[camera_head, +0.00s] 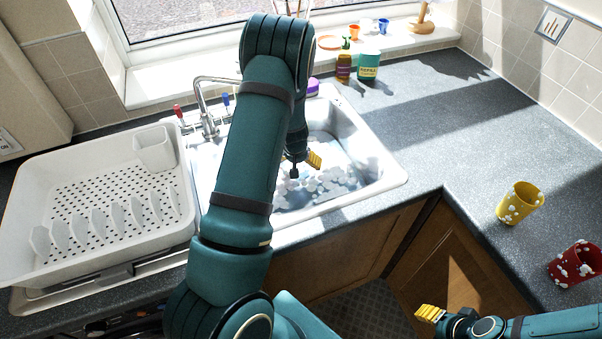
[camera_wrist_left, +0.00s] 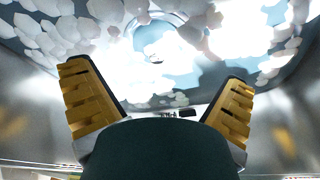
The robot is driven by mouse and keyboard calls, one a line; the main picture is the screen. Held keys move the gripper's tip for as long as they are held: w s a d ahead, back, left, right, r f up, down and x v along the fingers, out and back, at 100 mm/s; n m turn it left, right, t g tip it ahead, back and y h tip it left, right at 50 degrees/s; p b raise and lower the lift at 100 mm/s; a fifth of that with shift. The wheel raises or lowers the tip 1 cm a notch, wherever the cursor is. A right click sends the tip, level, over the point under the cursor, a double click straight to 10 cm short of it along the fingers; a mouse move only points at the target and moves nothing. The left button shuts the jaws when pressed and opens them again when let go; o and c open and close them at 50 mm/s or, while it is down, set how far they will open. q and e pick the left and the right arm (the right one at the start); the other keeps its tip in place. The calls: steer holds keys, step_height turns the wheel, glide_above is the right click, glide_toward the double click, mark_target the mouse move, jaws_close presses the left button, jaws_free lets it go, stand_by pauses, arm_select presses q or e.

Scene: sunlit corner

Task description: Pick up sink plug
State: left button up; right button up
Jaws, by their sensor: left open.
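My left gripper (camera_head: 303,168) reaches down into the sink basin (camera_head: 379,163), which holds soapy water and white foam. In the left wrist view its two yellow fingers (camera_wrist_left: 156,76) are spread apart with nothing between them. Ahead of the fingertips, among the foam, is a pale round shape (camera_wrist_left: 162,42) that looks like the plug or drain; glare and foam blur it, and I cannot tell which. In the head view my left arm and the foam hide that part of the basin. My right gripper (camera_head: 431,313) hangs low at the right; its finger gap is unclear.
The tap (camera_head: 205,105) stands behind the basin, close to my left arm. A white dish rack (camera_head: 90,205) fills the left counter. A yellow mug (camera_head: 519,203) and a red mug (camera_head: 575,264), both foamy, stand on the right counter. Bottles (camera_head: 368,66) stand behind.

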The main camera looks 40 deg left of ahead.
mark_target(300, 168)
arm_select(q)
steer(key=shift+x, duration=0.9)
steer(key=shift+w+b+x, duration=0.15)
steer(key=shift+b+x, duration=0.1)
steer(key=shift+x, duration=0.95)
steer(key=shift+w+b+x, duration=0.1)
steer(key=shift+b+x, duration=0.1)
steer(key=shift+x, duration=1)
steer(key=shift+r, duration=0.1)
steer(key=c, duration=1.4)
